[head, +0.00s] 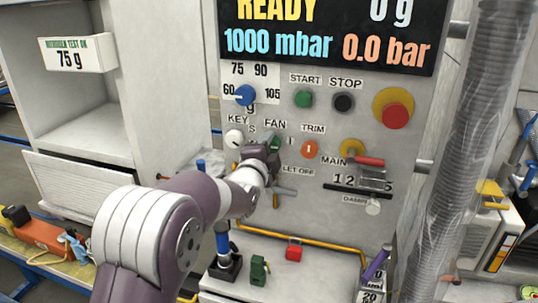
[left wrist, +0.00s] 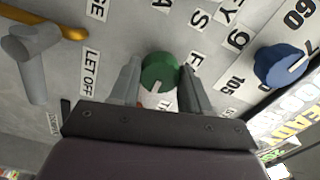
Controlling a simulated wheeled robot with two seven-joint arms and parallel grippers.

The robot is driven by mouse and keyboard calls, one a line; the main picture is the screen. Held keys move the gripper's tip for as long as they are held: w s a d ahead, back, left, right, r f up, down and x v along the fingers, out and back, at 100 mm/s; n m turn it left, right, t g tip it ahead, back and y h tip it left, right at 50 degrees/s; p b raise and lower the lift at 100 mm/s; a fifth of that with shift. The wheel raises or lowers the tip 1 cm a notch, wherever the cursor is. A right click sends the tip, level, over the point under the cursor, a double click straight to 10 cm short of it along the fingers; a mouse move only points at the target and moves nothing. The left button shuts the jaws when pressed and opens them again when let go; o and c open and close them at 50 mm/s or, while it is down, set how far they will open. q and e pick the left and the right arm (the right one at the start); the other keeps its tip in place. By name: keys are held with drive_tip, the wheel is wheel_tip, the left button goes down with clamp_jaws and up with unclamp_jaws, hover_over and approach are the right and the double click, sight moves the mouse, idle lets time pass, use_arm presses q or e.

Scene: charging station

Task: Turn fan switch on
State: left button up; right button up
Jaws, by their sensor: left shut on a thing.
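The fan switch is a round green knob under the FAN label (head: 275,123) on the grey panel. In the left wrist view the green fan knob (left wrist: 160,72) sits between the two fingers of my left gripper (left wrist: 161,88), which is shut on it. A pale mark shows on the knob's near edge. In the head view my left gripper (head: 262,157) reaches up to the panel and hides most of the knob. My right gripper is in neither view.
Near the fan knob are a white key switch (head: 234,138), an orange trim knob (head: 309,149) and a blue dial (head: 245,95). A green start button (head: 304,98), black stop button (head: 343,103) and red emergency button (head: 395,115) sit above. A grey handle (left wrist: 28,62) shows near LET OFF.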

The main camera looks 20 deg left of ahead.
use_arm(q)
drive_tip(key=shift+m, duration=0.4)
drive_tip(key=shift+f, duration=0.1)
drive_tip(key=o, duration=1)
drive_tip(key=shift+o, duration=0.2)
drive_tip(key=shift+s, duration=0.15)
drive_tip(key=s+b, duration=0.1)
drive_tip(key=s, duration=1.1)
drive_tip(key=shift+s+a, duration=0.2)
drive_tip(key=shift+s, duration=0.05)
